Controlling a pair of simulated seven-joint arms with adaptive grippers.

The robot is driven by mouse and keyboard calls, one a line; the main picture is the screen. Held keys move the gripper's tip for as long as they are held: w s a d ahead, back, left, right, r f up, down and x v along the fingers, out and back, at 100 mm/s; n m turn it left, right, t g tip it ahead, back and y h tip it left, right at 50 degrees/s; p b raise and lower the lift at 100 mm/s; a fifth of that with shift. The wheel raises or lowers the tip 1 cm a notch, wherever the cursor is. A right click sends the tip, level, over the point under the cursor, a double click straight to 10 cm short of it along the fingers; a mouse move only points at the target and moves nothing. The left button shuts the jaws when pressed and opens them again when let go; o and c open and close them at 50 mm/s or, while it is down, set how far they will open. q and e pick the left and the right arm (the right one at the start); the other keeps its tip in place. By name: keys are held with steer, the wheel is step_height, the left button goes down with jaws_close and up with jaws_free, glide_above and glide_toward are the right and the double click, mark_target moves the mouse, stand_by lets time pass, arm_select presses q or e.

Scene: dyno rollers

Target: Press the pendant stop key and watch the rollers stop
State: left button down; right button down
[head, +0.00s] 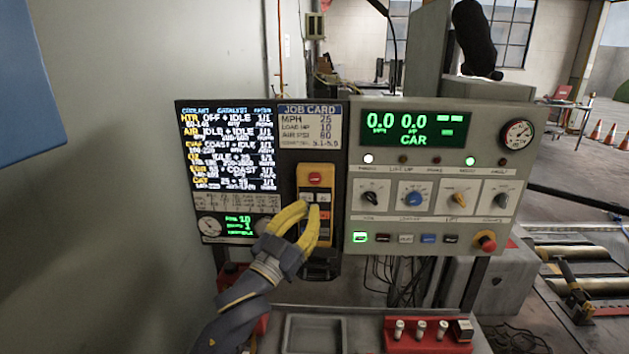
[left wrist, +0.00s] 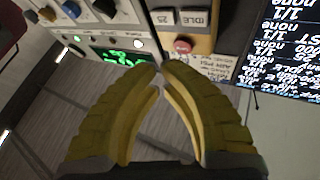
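The yellow pendant (head: 331,172) hangs on the wall panel, with a red button (head: 315,179) at its top and smaller keys below. The button (left wrist: 183,46) and keys marked 25 and IDLE (left wrist: 195,19) show in the left wrist view. My left gripper (head: 310,207) has its yellow fingertips just in front of the keys below the red button, covering part of the pendant; contact is unclear. Its fingertips (left wrist: 160,66) nearly meet, with nothing between them. The rollers (head: 590,256) lie in the floor at right; their motion cannot be told. My right gripper is not in view.
The console's green display (head: 415,128) reads 0.0 and 0.0. Below it are knobs and a red mushroom button (head: 487,241). A red block (head: 428,336) with pegs stands below.

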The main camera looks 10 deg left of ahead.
mark_target(319, 178)
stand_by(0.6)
arm_select(q)
steer(key=c, duration=2.1)
jaws_free()
steer(key=shift+d+r, duration=0.2)
jaws_close()
steer(key=s+d+r, duration=0.2)
steer(key=s+r, duration=0.1)
steer(key=r, duration=0.1)
steer(key=shift+s+d+r, duration=0.2)
steer(key=shift+d+r, duration=0.05)
steer(key=shift+r, duration=0.15)
steer(key=shift+w, duration=0.15)
steer(key=shift+w+a, duration=0.3)
steer(key=shift+w, duration=1.1)
steer(key=shift+w+a, duration=0.25)
steer(key=shift+w, duration=1.1)
steer(key=shift+w+a, duration=0.3)
steer(key=shift+w, duration=1.1)
steer(key=shift+w+a, duration=0.2)
steer(key=shift+w, duration=0.8)
